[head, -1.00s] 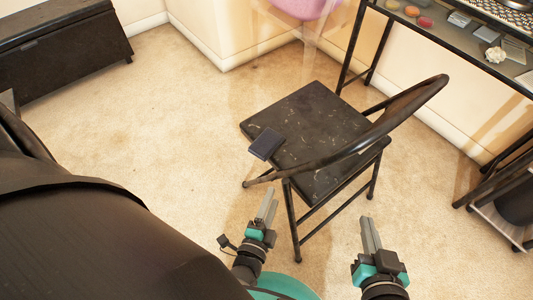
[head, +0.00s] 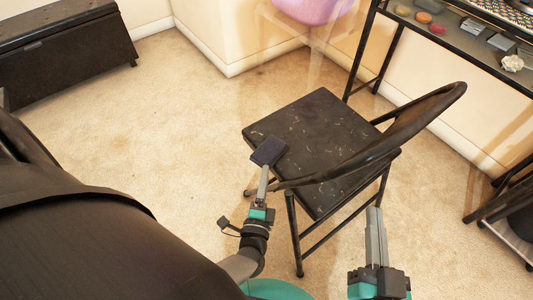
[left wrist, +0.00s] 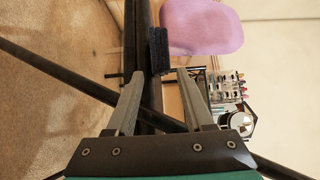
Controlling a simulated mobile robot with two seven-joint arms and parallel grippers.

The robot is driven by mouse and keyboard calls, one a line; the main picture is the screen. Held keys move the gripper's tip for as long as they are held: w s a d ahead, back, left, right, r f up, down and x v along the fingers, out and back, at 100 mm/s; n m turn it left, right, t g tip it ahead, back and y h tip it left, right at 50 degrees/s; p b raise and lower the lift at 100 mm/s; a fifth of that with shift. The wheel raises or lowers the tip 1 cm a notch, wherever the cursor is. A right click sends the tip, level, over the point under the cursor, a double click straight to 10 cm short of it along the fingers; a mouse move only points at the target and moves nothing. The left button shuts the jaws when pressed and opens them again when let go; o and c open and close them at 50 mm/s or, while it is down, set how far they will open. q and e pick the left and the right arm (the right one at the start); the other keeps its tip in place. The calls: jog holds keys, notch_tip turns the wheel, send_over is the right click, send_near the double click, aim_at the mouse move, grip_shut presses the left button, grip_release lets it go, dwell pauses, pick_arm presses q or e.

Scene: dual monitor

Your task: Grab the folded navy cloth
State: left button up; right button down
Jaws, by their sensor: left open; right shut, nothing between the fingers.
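The folded navy cloth (head: 269,151) lies at the left edge of the black folding chair's seat (head: 315,125). In the left wrist view the dark cloth (left wrist: 158,52) appears edge-on, ahead of the fingertips and roughly in line with the gap between them. My left gripper (head: 263,175) is at the cloth's near side, with its fingertips close to it. In the left wrist view the fingers (left wrist: 160,85) are spread apart; I cannot tell whether they touch the cloth. My right gripper (head: 374,212) is shut and empty, in front of the chair at the lower right.
The chair's curved backrest (head: 425,115) and legs stand right of my left gripper. A black shelf desk (head: 465,50) with small items is at the upper right. A pink chair (head: 315,10) is at the back. A dark chest (head: 65,50) stands far left. Carpet left of the chair is clear.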

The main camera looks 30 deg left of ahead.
aim_at(268, 153)
pick_arm(q)
jog(key=shift+x, duration=1.2)
jog(key=shift+c, duration=0.3)
jog(key=shift+f, duration=0.1)
grip_shut()
notch_tip(268, 153, up, 3)
jog(key=p, duration=0.2)
jog(key=shift+f+p, duration=0.15)
jog(key=shift+p, duration=0.2)
